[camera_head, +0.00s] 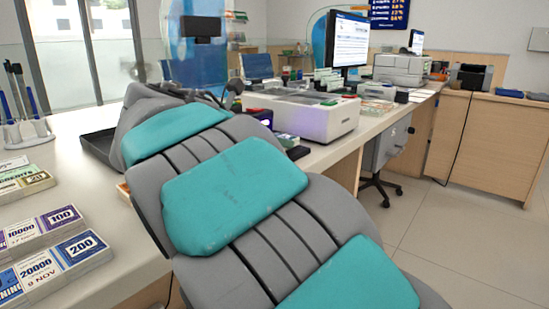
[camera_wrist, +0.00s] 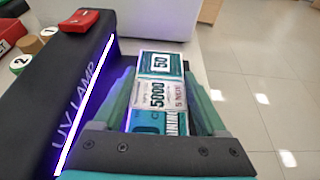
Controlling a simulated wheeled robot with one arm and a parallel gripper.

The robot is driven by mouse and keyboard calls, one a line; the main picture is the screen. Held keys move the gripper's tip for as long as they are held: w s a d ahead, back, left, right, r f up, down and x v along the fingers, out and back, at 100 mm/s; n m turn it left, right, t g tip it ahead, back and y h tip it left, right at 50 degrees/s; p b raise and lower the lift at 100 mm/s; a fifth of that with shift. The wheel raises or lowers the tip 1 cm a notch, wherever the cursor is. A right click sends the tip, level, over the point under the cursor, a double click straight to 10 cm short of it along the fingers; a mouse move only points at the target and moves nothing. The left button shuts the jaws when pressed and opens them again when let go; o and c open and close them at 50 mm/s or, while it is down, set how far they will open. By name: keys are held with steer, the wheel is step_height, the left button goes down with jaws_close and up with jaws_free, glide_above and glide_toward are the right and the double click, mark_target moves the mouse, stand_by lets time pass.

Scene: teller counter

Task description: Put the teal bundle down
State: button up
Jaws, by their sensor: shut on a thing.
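The teal bundle (camera_wrist: 158,93) is a banded stack of notes marked 50 and 5000, with white bands and teal ends. It shows in the wrist view between the two fingers of my gripper (camera_wrist: 160,74). The fingers are shut on its sides. It lies just right of the black UV lamp (camera_wrist: 85,95), whose violet edge glows. I cannot tell whether its underside touches anything. In the head view my grey and teal arm covers much of the counter, and I cannot make out the bundle in my gripper there.
Banded note stacks (camera_head: 67,258) and a pen holder (camera_head: 22,125) stand on the left counter (camera_head: 120,285). A white machine (camera_head: 303,113), a monitor (camera_head: 348,40) and a printer (camera_head: 402,68) stand farther back. A red object (camera_wrist: 75,20) rests on the lamp. Open floor (camera_wrist: 265,80) lies right.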

steer(key=shift+f, duration=0.3)
steer(key=o, duration=1.4)
steer(key=shift+f, duration=0.15)
steer(key=shift+c, duration=0.2)
steer(key=shift+s+a+r, duration=0.1)
steer(key=shift+r, duration=0.1)
steer(key=p+v, duration=0.1)
steer(key=v, duration=1)
steer(key=shift+s+a+p, duration=0.2)
steer(key=shift+s+p, duration=0.05)
steer(key=shift+p, duration=0.05)
steer(key=shift+s, duration=0.1)
